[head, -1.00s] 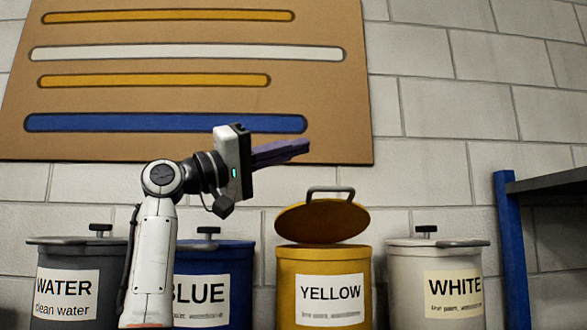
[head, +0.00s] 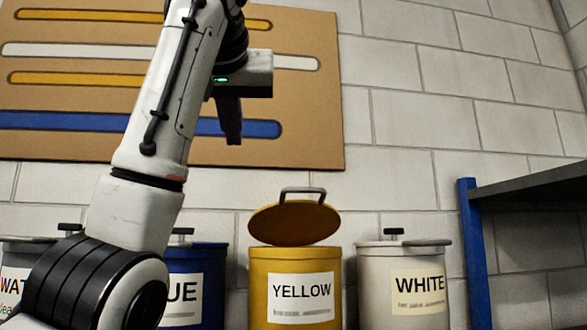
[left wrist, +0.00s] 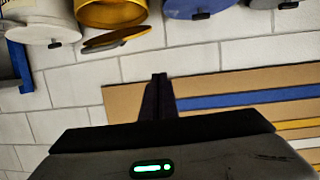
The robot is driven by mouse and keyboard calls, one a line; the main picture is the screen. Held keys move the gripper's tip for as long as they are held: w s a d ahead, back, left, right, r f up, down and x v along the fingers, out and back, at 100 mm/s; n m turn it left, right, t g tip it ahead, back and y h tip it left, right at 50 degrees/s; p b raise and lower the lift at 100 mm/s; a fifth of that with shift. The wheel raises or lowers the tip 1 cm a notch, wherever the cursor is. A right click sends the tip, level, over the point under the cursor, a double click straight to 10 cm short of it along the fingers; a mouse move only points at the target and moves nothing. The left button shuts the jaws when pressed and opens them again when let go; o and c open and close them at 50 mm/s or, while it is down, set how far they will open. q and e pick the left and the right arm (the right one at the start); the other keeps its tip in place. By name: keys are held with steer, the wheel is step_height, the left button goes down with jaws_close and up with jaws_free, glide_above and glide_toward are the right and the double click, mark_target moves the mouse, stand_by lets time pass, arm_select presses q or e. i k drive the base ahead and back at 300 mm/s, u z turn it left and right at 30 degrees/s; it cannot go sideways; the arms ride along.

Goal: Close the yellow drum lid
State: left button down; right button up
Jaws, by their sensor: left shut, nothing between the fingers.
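The yellow drum (head: 259,285) stands against the wall with a white label reading YELLOW. Its yellow lid (head: 293,223) is tilted up and open, with a grey handle (head: 303,192) on top. My left gripper (head: 233,141) is shut and empty, pointing down, above and to the left of the lid and apart from it. In the left wrist view the gripper fingers (left wrist: 158,80) are together, and the yellow drum (left wrist: 111,12) and its raised lid (left wrist: 118,37) show beyond them at the top. My right gripper is not in view.
A blue drum (head: 210,262) stands left of the yellow drum and a white drum (head: 375,278) right of it, both lidded. A grey drum (head: 18,258) is partly hidden by my arm. A shelf with a blue post (head: 472,245) stands at the right. A striped board (head: 310,120) hangs behind.

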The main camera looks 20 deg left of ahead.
mark_target(295, 223)
steer(key=k, duration=1.2)
steer(key=z, duration=0.55)
steer(key=i, duration=1.55)
steer(key=u, duration=0.6)
